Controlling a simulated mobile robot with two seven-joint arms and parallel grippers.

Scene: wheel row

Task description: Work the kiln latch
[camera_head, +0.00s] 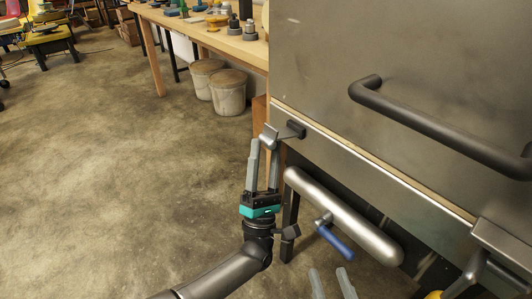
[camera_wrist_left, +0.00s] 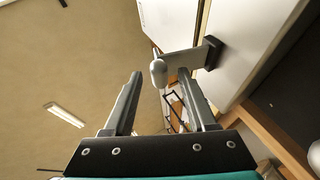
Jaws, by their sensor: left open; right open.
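The large grey kiln (camera_head: 400,45) fills the right of the head view, with a dark bar handle (camera_head: 430,118) across it. A small metal latch (camera_head: 269,137) sticks out from a dark mount at the kiln's left corner. My left gripper (camera_head: 265,144) is open, its fingers pointing at the latch. In the left wrist view the latch's rounded end (camera_wrist_left: 158,73) lies between the lines of the two fingers, near their tips; I cannot tell whether they touch. My right gripper (camera_head: 330,272) is open and empty at the bottom edge, only its fingertips showing.
A horizontal metal cylinder (camera_head: 350,218) with a blue grip (camera_head: 334,241) sits below the kiln's edge. A grey bracket (camera_head: 500,242) is at the lower right. Two lidded buckets (camera_head: 228,92) stand under a wooden bench (camera_head: 215,38).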

